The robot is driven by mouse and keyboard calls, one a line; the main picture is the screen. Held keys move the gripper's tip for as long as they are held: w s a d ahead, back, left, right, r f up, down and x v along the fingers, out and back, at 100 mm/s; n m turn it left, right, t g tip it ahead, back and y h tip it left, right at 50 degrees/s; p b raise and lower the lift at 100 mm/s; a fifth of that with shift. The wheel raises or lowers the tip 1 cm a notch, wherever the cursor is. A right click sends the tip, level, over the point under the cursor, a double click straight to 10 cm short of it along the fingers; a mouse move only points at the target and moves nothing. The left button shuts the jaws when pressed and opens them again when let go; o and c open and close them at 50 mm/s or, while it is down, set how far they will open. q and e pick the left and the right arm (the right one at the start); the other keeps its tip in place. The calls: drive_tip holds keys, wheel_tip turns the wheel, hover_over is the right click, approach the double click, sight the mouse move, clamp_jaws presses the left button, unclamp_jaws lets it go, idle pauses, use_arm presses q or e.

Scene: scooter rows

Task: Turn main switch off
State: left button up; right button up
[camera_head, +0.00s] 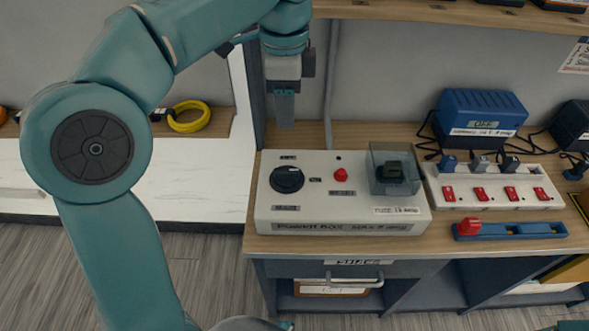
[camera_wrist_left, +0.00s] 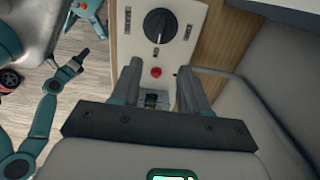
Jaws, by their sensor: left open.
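The white power box (camera_head: 340,225) stands on the wooden bench top. A black rotary knob (camera_head: 287,179) sits at its left end; it also shows at the top of the left wrist view (camera_wrist_left: 159,25). Its white mark points toward the red button and the small label between them. My left gripper (camera_head: 285,108) hangs above and behind the knob, pointing down, apart from the box. In the left wrist view its fingers (camera_wrist_left: 160,88) are apart, with nothing between them touching.
The box also bears a red button (camera_head: 340,175) and a black switch under a clear cover (camera_head: 376,180). A power strip (camera_head: 494,190) with red switches and plugs, a blue charger (camera_head: 480,115) and a blue tray (camera_head: 510,231) lie right. A shelf (camera_head: 430,12) overhangs the bench.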

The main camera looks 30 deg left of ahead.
sight(287, 170)
use_arm(q)
wheel_tip(287, 170, down, 16)
drive_tip(key=b, duration=0.4)
drive_tip(key=shift+s+a+r, duration=0.15)
drive_tip(key=shift+f, duration=0.55)
use_arm(e)
wheel_tip(287, 170, down, 5)
drive_tip(key=shift+w+a+r, duration=0.15)
use_arm(q)
clamp_jaws()
